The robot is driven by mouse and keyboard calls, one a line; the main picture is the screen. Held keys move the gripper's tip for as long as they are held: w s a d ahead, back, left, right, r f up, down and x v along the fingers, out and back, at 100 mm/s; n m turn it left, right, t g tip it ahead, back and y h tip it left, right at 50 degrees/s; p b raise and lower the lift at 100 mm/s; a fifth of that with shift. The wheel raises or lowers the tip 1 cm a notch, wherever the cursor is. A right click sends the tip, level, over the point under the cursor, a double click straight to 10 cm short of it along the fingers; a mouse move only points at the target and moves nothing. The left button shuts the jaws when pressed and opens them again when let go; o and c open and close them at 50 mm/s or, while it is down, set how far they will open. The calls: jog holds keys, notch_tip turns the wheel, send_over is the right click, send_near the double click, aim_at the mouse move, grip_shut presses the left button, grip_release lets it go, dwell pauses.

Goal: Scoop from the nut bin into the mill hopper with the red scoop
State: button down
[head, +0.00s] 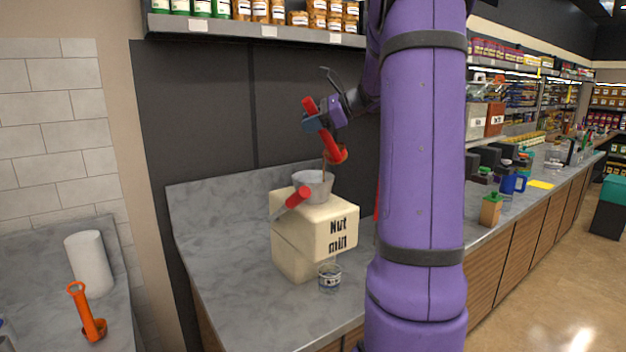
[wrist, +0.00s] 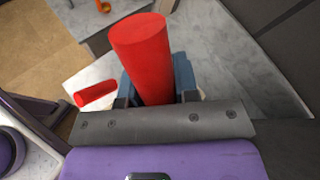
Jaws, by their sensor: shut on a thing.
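My gripper (head: 323,121) is shut on the red scoop (head: 330,146), above the mill. The scoop is steeply tilted, bowl end down, and a thin brown stream falls from it toward the grey mill hopper (head: 318,189). The hopper sits on top of the cream mill (head: 300,228), whose front carries black lettering. In the wrist view the red scoop handle (wrist: 142,50) stands between my blue fingers; the scoop's bowl is hidden there. I cannot make out for certain which container is the nut bin.
A red-handled lever (head: 298,197) sticks out at the mill's front left. A small jar (head: 330,278) stands before the mill. An orange scoop (head: 94,327) and a white cylinder (head: 88,263) stand on the left counter. Labelled bins (head: 476,117) are beyond my arm; a shelf hangs above.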

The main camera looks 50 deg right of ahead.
jog(key=shift+a, duration=0.2)
jog(key=shift+w+a+f, duration=0.15)
jog(key=shift+a, duration=0.15)
jog(key=shift+a+f+n, duration=0.15)
jog(key=shift+a+n, duration=0.15)
jog(key=shift+a, duration=0.05)
jog(key=shift+w+a+f+h, duration=0.1)
jog(key=shift+f+h, duration=0.05)
jog(key=shift+h, duration=0.25)
jog(key=shift+a+f+g, duration=0.2)
jog(key=shift+f+g, duration=0.05)
jog(key=shift+g, duration=0.05)
jog(key=shift+w+a+f+n+h, duration=0.15)
jog(key=shift+a+f+h, duration=0.1)
jog(key=shift+a+f, duration=0.15)
jog(key=shift+w+a+f+n+h, duration=0.15)
jog(key=shift+a+f+h, duration=0.1)
jog(key=shift+f, duration=0.25)
jog(key=shift+a+f+n+g+h, duration=0.4)
jog(key=shift+a+f+g+h, duration=0.1)
jog(key=shift+a+f+h, duration=0.25)
jog(key=shift+w+a+f+n+h+p, duration=0.1)
jog(key=shift+a+f+n+h+p, duration=0.15)
jog(key=shift+f, duration=0.2)
jog(key=shift+w+a+f+n+h+p, duration=0.1)
jog(key=shift+a+f+h+p, duration=0.1)
jog(key=shift+f+h, duration=0.15)
dwell(0.8)
jog(key=shift+f+g, duration=0.3)
jog(key=shift+f, duration=0.15)
